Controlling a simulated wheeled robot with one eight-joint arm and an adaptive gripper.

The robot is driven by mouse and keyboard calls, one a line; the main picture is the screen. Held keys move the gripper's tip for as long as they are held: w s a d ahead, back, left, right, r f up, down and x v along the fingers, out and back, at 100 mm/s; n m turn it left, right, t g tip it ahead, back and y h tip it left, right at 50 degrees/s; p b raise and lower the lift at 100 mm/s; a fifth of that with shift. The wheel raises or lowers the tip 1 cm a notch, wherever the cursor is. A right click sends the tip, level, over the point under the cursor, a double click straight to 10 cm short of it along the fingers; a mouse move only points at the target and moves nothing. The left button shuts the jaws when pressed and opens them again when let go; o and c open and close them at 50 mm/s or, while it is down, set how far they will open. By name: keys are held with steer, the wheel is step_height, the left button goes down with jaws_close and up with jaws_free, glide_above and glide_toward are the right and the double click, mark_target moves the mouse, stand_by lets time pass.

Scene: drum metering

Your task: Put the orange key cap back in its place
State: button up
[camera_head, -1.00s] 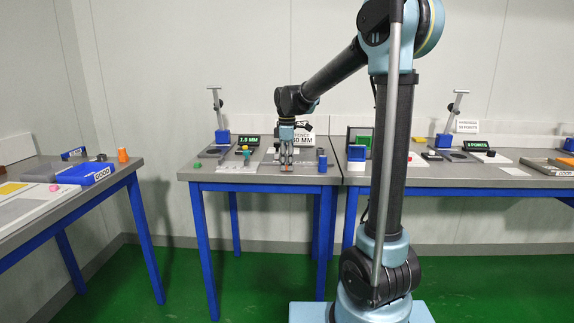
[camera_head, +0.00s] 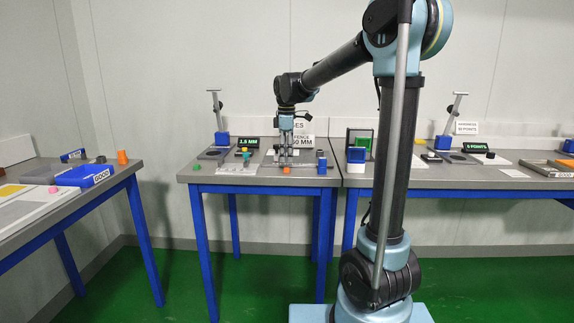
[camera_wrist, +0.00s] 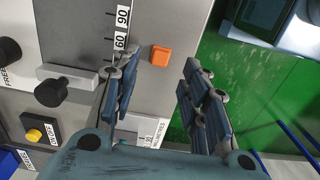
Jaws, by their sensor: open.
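The orange key cap (camera_head: 286,170) lies on the grey tabletop at the front edge of the middle table. In the wrist view the orange cap (camera_wrist: 160,55) is a small block beside the printed 60 and 90 scale, close to the edge above the green floor. My gripper (camera_head: 286,160) points down just above the cap. In the wrist view my gripper (camera_wrist: 163,66) is open, its fingers spread apart with the cap showing between and beyond the tips. It holds nothing. I cannot make out an empty seat for the cap.
In the wrist view, a grey sliding bar (camera_wrist: 68,76), black knobs (camera_wrist: 50,93) and a yellow button (camera_wrist: 34,135) stand left of the fingers. A blue cylinder (camera_head: 322,165) stands right of my gripper. An orange cylinder (camera_head: 122,157) stands on the left table.

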mark_target(287, 168)
step_height(287, 168, up, 8)
steer(key=shift+f, duration=0.25)
steer(key=s+d+f+m+t, duration=0.1)
steer(key=s+d+f+m, duration=0.3)
steer(key=s+d, duration=0.35)
steer(key=s+d+f+m, duration=0.45)
steer(key=s+d, duration=0.25)
steer(key=s, duration=0.2)
steer(key=s+d+f+m, duration=0.3)
steer(key=s+f+m, duration=0.1)
steer(key=s+f, duration=0.3)
steer(key=s+d+f+m+t, duration=0.1)
steer(key=s+d+f+m, duration=0.3)
steer(key=s+f, duration=0.4)
steer(key=shift+s+f+m, duration=0.15)
steer(key=shift+f+m, duration=0.3)
steer(key=shift+f, duration=0.3)
steer(key=shift+w+f, duration=0.2)
steer(key=shift+w, duration=0.2)
